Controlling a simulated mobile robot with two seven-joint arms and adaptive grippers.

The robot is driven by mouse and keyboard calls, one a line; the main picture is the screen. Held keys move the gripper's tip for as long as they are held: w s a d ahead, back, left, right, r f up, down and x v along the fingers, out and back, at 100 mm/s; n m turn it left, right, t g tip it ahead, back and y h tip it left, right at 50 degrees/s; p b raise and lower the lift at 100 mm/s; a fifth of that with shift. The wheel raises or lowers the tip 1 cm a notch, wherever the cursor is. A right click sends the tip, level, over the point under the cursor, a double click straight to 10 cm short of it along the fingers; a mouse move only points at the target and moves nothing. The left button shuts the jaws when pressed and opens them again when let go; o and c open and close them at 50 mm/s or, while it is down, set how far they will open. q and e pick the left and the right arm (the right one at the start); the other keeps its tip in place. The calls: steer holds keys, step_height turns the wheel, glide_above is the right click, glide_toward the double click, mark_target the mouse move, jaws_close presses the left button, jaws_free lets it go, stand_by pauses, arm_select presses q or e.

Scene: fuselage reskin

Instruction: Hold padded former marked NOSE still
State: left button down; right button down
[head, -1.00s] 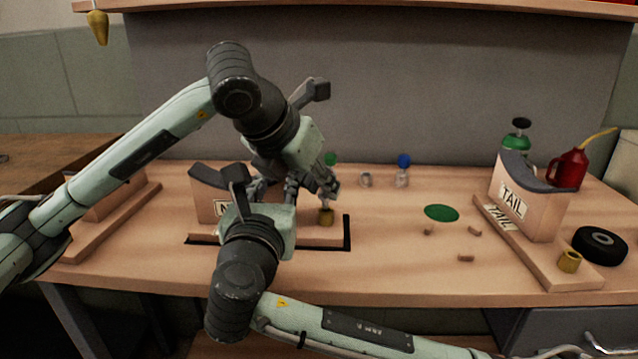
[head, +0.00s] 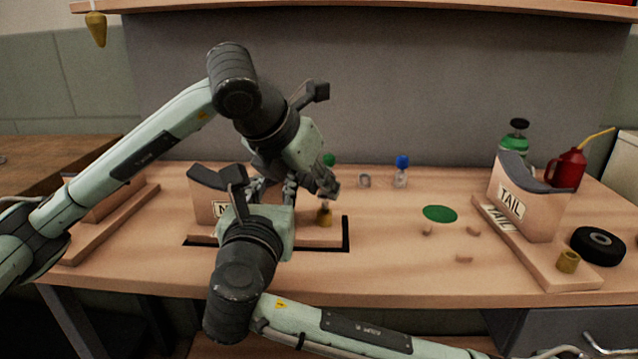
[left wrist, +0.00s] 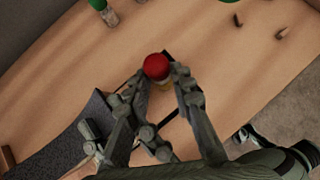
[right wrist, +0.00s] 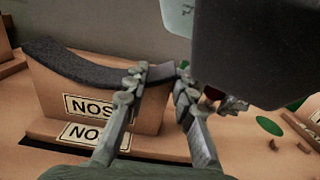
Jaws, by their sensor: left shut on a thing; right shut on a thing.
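The padded former marked NOSE (right wrist: 95,100) stands upright on its wooden base (head: 312,238), with a dark pad on its curved top. My right gripper (right wrist: 160,90) is shut on the former's right end, one finger on each side. In the head view my right arm hides much of the former. My left gripper (left wrist: 168,82) is shut on a small red-capped thing (left wrist: 157,66). Whether the red-capped thing touches the knob I cannot tell.
The TAIL former (head: 530,200) stands on its base at the right, near a black wheel (head: 599,246) and a red oil can (head: 567,168). A green disc (head: 440,213) and small loose pieces lie mid-bench. A blue-capped bottle (head: 402,172) stands behind. The front middle is clear.

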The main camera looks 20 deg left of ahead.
arm_select(q)
steer(key=shift+f, duration=0.45)
steer(key=shift+f, duration=0.15)
steer(key=c, duration=1.3)
jaws_free()
steer(key=shift+c, duration=0.2)
steer(key=shift+o, duration=0.6)
steer(key=shift+a, duration=0.1)
arm_select(e)
steer(key=shift+d+r, duration=0.1)
arm_select(q)
steer(key=shift+a+f, duration=0.1)
steer(key=shift+a, duration=0.05)
step_height(320, 180, up, 10)
steer(key=shift+d+r, duration=0.25)
steer(key=shift+d, duration=0.2)
arm_select(e)
steer(key=c, duration=1.2)
jaws_free()
